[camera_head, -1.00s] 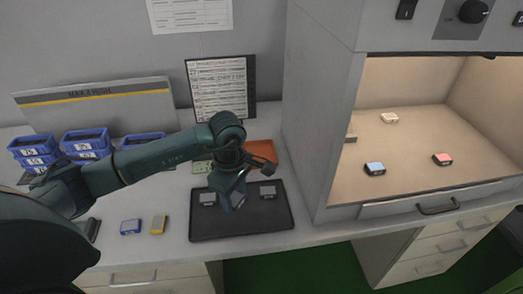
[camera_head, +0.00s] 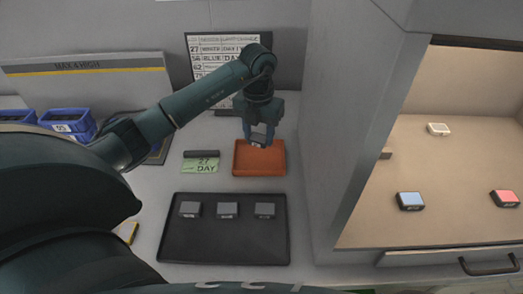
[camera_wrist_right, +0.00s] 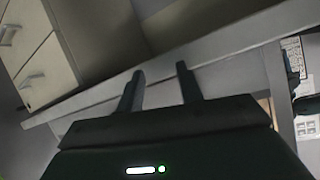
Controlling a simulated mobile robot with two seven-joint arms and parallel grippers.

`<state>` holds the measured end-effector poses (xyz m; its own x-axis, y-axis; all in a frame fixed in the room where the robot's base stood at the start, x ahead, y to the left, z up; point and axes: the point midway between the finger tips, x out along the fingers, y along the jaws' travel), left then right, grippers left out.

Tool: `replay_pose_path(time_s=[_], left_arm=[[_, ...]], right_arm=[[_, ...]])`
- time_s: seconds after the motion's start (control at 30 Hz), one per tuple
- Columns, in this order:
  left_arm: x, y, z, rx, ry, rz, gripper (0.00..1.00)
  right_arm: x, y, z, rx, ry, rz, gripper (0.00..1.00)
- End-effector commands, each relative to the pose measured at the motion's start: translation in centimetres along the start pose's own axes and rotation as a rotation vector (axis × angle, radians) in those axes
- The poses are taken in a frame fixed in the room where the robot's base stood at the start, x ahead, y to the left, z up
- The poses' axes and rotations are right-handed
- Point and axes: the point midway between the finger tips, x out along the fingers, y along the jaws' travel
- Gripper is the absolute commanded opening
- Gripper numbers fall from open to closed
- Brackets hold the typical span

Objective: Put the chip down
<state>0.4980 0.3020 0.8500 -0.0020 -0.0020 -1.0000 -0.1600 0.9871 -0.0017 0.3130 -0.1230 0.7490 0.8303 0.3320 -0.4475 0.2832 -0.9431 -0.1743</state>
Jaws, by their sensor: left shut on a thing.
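My left gripper (camera_head: 260,130) is shut on a small dark chip (camera_head: 258,141) and points down at the back part of the orange tray (camera_head: 259,171). I cannot tell whether the chip touches the tray. Three more grey chips, a left one (camera_head: 190,209), a middle one (camera_head: 227,210) and a right one (camera_head: 265,210), stand in a row on the black tray (camera_head: 225,246) in front. My right gripper (camera_wrist_right: 160,78) shows in the right wrist view, its fingers apart with nothing between them.
A green card (camera_head: 200,166) lies left of the orange tray. Blue bins (camera_head: 68,124) stand at the left. A cabinet wall (camera_head: 345,120) rises on the right; its lit compartment holds a blue chip (camera_head: 410,201), a red chip (camera_head: 506,198) and a white chip (camera_head: 438,129).

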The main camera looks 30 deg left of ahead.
Motion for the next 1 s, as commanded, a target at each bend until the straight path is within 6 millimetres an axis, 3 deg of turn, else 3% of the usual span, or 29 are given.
replay_pose_path(time_s=[0.5,0.87,0.9,1.0], left_arm=[[6.0,0.0,0.0,0.002,0.000,-0.001,0.23],[6.5,0.0,0.0,0.004,-0.002,0.000,0.23],[6.4,0.0,0.0,0.004,-0.002,0.000,0.47],[6.3,0.0,0.0,0.004,-0.002,0.000,0.55]], right_arm=[[0.1,0.0,0.5,0.003,-0.007,-0.001,0.36],[0.2,0.1,0.7,0.002,-0.005,0.000,0.36],[0.1,0.1,0.6,0.002,-0.004,0.001,0.36],[0.1,0.1,0.5,0.002,-0.002,0.001,0.36]])
